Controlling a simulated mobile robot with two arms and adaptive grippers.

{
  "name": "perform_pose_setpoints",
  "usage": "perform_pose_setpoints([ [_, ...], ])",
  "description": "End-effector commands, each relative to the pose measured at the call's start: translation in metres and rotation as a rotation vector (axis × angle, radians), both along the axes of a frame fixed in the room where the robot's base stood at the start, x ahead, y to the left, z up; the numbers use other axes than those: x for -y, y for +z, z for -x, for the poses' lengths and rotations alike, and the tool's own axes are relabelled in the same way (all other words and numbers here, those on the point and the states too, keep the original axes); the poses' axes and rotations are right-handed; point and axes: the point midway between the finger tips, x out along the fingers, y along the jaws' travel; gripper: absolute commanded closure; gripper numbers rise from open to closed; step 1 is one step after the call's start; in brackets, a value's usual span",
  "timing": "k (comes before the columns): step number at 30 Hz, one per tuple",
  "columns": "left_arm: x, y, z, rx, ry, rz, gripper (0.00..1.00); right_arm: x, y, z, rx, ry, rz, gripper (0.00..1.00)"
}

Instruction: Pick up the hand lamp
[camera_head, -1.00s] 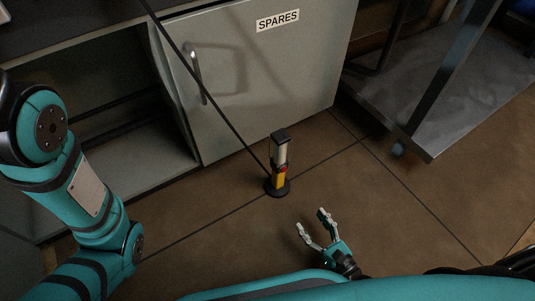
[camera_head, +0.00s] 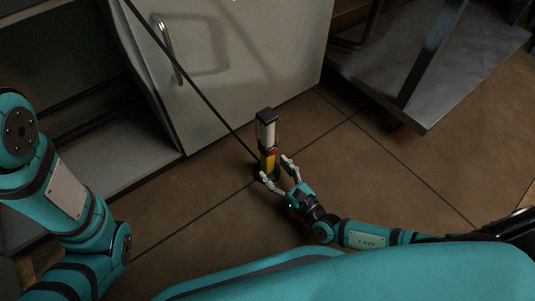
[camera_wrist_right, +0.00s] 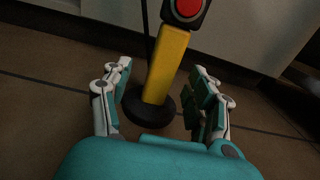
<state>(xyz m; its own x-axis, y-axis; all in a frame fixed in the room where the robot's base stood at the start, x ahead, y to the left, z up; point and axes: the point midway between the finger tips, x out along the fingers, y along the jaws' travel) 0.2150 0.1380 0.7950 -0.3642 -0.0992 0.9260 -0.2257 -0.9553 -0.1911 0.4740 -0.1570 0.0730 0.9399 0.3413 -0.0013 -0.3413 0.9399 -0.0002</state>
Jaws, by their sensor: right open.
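The hand lamp (camera_head: 267,135) stands upright on the brown tiled floor in front of the grey cabinet. It has a pale upper part with a dark cap, a yellow handle and a round black base. My right gripper (camera_head: 274,170) is open at the lamp's lower part, one finger on each side. In the right wrist view the yellow handle (camera_wrist_right: 167,65), with a red button above it, stands between the spread fingers of the gripper (camera_wrist_right: 162,90). Gaps show on both sides of the handle. My left arm shows at the left of the head view, but its gripper is out of view.
The grey cabinet (camera_head: 235,75) with a metal handle stands right behind the lamp, beside an open shelf space (camera_head: 140,150). A thin dark rod or cable slants down to the lamp. A metal trolley shelf (camera_head: 455,75) stands at the right. The floor right of the lamp is clear.

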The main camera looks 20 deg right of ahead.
Motion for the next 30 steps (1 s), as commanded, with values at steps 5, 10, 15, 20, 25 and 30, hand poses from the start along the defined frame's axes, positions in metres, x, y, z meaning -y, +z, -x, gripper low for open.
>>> perform_pose_setpoints([
  [5, 0.000, -0.026, 0.001, 0.002, 0.000, 0.000, 0.60, -0.006, -0.006, -0.027, 0.004, 0.000, -0.003, 0.40],
  [10, 0.000, -0.030, 0.000, 0.000, -0.001, 0.000, 0.60, -0.012, -0.002, -0.043, 0.002, -0.001, -0.002, 0.40],
  [15, 0.000, -0.029, 0.000, -0.001, -0.001, -0.001, 0.60, -0.012, -0.001, -0.045, 0.001, 0.000, 0.000, 0.40],
  [20, 0.000, -0.029, 0.000, -0.001, -0.001, -0.001, 0.60, -0.012, -0.001, -0.044, 0.001, 0.000, 0.000, 0.51],
  [25, 0.000, -0.029, 0.000, -0.001, 0.000, 0.000, 0.60, -0.012, -0.001, -0.044, 0.001, 0.000, 0.000, 0.73],
  [30, 0.000, -0.029, 0.000, -0.001, 0.000, 0.000, 0.60, -0.012, -0.001, -0.044, 0.001, 0.000, 0.000, 0.95],
])
